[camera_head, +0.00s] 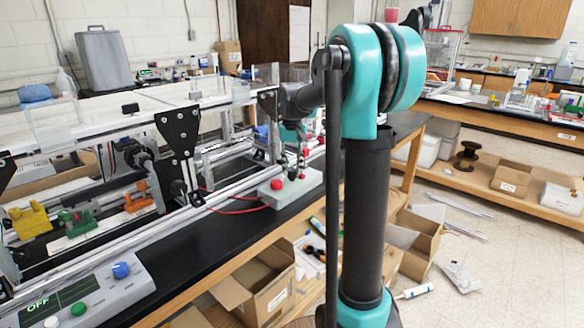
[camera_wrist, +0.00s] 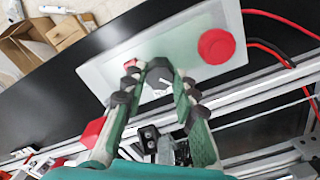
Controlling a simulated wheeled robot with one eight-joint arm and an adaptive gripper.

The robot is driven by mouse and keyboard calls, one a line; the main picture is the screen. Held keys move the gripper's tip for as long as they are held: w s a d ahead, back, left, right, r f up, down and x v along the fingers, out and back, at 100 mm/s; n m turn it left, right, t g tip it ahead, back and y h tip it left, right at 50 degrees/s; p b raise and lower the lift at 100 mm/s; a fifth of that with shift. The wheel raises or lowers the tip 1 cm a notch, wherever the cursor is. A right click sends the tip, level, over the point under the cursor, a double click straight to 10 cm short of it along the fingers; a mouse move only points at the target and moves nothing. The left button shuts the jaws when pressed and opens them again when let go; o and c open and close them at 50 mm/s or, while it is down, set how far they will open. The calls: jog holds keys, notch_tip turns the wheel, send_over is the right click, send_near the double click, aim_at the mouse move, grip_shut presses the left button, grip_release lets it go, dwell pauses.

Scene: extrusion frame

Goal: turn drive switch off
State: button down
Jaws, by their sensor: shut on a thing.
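A light grey control box (camera_head: 285,192) with a red mushroom button (camera_head: 277,184) lies on the black bench top. In the wrist view the box (camera_wrist: 150,45) and its red button (camera_wrist: 216,46) show large. My gripper (camera_wrist: 157,70) has its black fingertips down at the box face, left of the red button. It is shut on a small part there, which looks like the drive switch and is mostly hidden between the fingertips. In the head view my gripper (camera_head: 299,170) reaches down over the right part of the box and is small.
A control panel (camera_head: 95,292) with an OFF display (camera_head: 38,306), a blue knob (camera_head: 121,270) and a green button (camera_head: 79,308) is at lower left. Aluminium rails (camera_wrist: 245,95) run beside the box. Red cables (camera_wrist: 270,45) leave it. Open cartons (camera_head: 255,285) stand below the bench.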

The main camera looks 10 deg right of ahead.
aim_at(292, 170)
jog(key=shift+n, duration=0.7)
jog(key=c, duration=1.2)
grip_release()
notch_tip(292, 170, up, 12)
jog(key=shift+r, duration=0.1)
